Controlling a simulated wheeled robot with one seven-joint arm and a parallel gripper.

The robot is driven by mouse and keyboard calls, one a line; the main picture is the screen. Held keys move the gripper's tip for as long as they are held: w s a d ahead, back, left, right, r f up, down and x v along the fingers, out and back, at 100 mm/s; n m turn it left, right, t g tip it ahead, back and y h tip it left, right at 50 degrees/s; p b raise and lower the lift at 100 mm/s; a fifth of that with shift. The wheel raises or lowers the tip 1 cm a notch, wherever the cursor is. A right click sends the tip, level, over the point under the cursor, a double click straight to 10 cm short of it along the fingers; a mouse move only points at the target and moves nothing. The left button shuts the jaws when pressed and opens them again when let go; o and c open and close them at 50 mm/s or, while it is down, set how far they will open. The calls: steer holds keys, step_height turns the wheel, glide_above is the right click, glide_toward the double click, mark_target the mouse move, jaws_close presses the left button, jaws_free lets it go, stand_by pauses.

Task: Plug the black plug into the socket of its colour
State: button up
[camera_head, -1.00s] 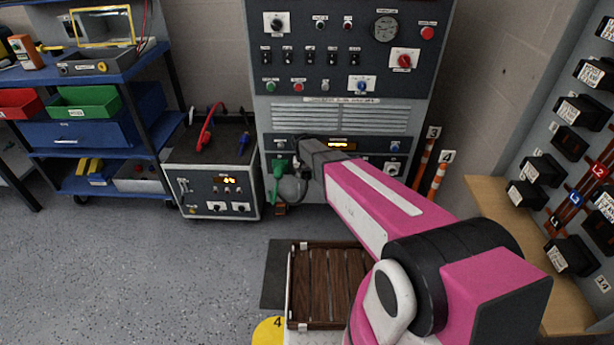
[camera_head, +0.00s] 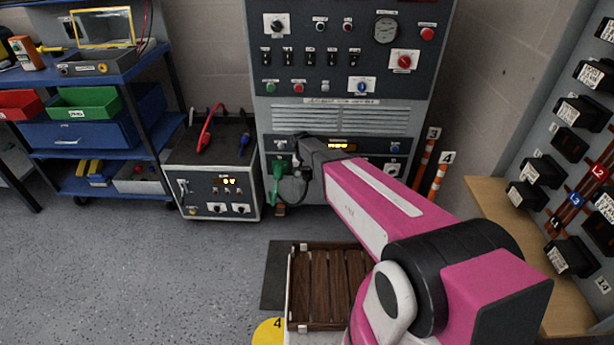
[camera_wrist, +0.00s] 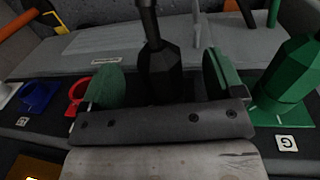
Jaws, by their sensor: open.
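The black plug (camera_wrist: 160,72) stands between the two green-padded fingers of my gripper (camera_wrist: 160,82) in the wrist view, its dark cable leading up. The fingers are apart, with a gap visible on each side of the plug. The plug's lower end is hidden behind the gripper body, so I cannot tell whether it sits in a socket. A green plug (camera_wrist: 285,82) stands to the right on the panel. In the head view my gripper is at the cabinet's lower panel, beside the green plug (camera_head: 277,182); the black plug cannot be made out there.
Blue (camera_wrist: 38,96) and red (camera_wrist: 77,93) rings lie left of the gripper in the wrist view. A box (camera_head: 213,180) with red and blue leads on top stands left of the cabinet (camera_head: 340,105). A wooden-slatted crate (camera_head: 328,285) is on the floor. Orange-marked posts (camera_head: 437,180) stand right.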

steer(key=shift+a+r, duration=0.2)
steer(key=shift+r, duration=1.25)
steer(key=shift+a+r, duration=0.15)
steer(key=shift+r, duration=1.25)
step_height(320, 180, up, 10)
steer(key=a, duration=0.1)
steer(key=s+d+f+y, duration=0.1)
steer(key=s+d+f, duration=0.1)
steer(key=s+d, duration=1.9)
steer(key=shift+s+f, duration=0.4)
steer(key=shift+s, duration=0.05)
